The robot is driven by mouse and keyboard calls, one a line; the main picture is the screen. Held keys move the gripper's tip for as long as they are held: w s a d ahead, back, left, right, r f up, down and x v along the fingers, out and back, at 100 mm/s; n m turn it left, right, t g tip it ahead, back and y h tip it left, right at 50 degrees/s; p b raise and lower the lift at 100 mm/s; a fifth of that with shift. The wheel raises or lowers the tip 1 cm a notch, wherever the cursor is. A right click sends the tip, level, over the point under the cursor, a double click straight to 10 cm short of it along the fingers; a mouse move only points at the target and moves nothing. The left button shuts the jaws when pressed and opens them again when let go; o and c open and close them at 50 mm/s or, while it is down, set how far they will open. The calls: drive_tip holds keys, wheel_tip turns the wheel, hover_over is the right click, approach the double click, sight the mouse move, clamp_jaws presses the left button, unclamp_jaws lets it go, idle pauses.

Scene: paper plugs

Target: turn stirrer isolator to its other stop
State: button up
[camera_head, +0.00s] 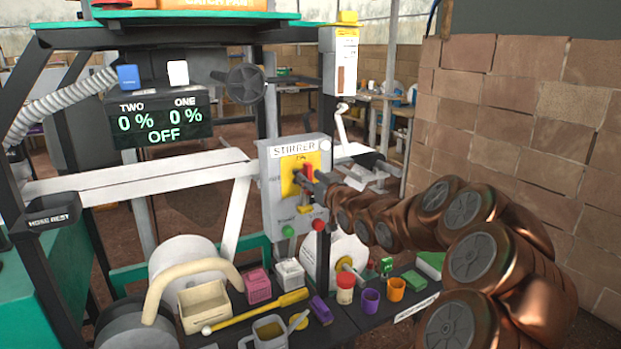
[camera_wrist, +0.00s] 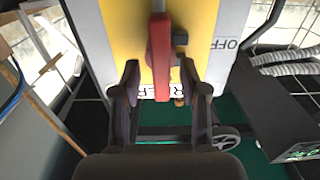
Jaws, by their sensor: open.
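The stirrer isolator (camera_head: 268,192) is a grey box with a "STIRRER" label and a yellow plate (camera_head: 287,186). Its red handle (camera_wrist: 160,45) shows clearly in the wrist view, pointing along the picture's vertical in front of the yellow plate (camera_wrist: 122,25). An "OFF" mark (camera_wrist: 228,42) is on the grey face to the right there. My gripper (camera_wrist: 160,72) is open, with one finger on each side of the handle's lower part; gaps show on both sides. In the head view my gripper (camera_head: 318,180) is at the box front and hides much of the handle.
Green (camera_head: 288,231) and red (camera_head: 318,224) buttons sit low on the box. A display (camera_head: 158,122) reads 0 %, 0 % and OFF. Below, a dark bench holds cups, bins and a yellow-handled tool (camera_head: 262,310). A brick wall (camera_head: 530,110) stands right of my arm.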

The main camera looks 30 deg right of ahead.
drive_tip(key=shift+w, duration=0.35)
clamp_jaws()
